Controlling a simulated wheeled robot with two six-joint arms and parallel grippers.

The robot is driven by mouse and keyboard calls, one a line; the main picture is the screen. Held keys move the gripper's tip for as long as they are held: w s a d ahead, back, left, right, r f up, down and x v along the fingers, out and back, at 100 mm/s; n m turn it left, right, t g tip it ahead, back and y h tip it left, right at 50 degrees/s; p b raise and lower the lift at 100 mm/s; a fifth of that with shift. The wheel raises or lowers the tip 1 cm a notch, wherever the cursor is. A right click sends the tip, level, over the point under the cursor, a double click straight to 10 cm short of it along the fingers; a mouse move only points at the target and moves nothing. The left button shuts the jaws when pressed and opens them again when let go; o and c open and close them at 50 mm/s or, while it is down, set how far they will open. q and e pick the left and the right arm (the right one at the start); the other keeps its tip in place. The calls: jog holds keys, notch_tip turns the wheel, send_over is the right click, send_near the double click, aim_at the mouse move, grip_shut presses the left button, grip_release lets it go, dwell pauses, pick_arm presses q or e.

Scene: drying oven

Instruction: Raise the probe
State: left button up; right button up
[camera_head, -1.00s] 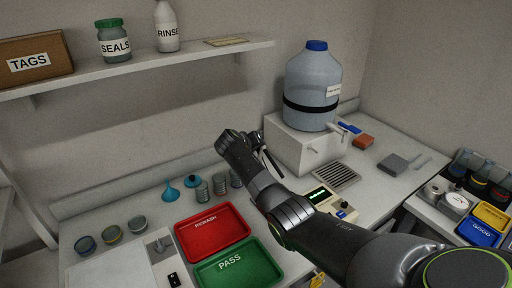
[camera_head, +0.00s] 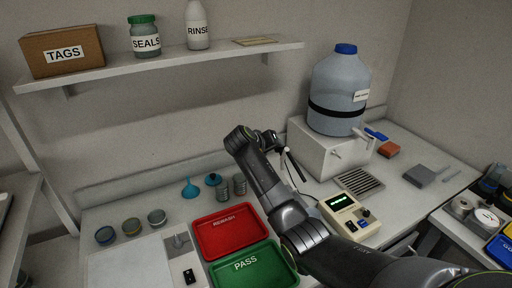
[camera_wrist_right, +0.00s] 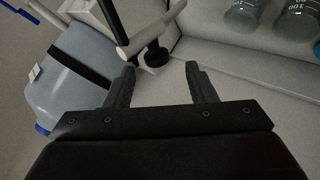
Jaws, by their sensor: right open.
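My right gripper (camera_head: 271,140) reaches over the bench from the right in the head view. In the right wrist view it (camera_wrist_right: 160,70) is open, with nothing between its fingers. A pale bar (camera_wrist_right: 151,29) crosses just beyond the fingertips, with a dark rod (camera_wrist_right: 111,18) and a round black knob (camera_wrist_right: 152,56) beside it. In the head view a thin rod (camera_head: 294,164) with a pale upper end stands tilted just right of the gripper. It may be the probe; I cannot tell for sure. A cream meter (camera_head: 346,204) with a lit display stands to its right. My left gripper is out of view.
A large jug (camera_head: 337,85) stands on a white box (camera_head: 314,143) at the back. A shelf (camera_head: 170,64) overhangs the left, above several small jars and a blue funnel (camera_head: 190,189).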

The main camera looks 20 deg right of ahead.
jog(key=b+v, duration=0.2)
jog(key=v, duration=0.8)
jog(key=shift+a+r, duration=0.1)
jog(key=shift+a, duration=0.05)
